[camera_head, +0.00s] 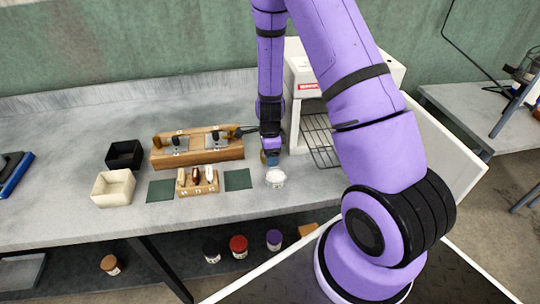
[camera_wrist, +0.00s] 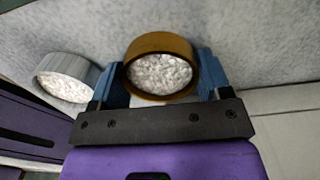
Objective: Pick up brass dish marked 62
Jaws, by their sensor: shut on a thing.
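The brass dish (camera_wrist: 160,43) is a round brass-coloured cup full of white grain, between the two blue fingers of my gripper (camera_wrist: 160,85) in the wrist view. My gripper is shut on it from either side. In the head view, my gripper (camera_head: 270,158) is over the grey table, and only a small brown edge of the brass dish (camera_head: 263,157) shows beside it. No number 62 can be read in either view. I cannot tell whether the dish touches the table.
A silver dish of white grain (camera_head: 276,178) stands close by; it also shows in the wrist view (camera_wrist: 62,80). The white oven (camera_head: 300,80) with a wire rack (camera_head: 320,140) is to the right. A wooden rack (camera_head: 197,154) and dark green mats (camera_head: 238,180) are to the left.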

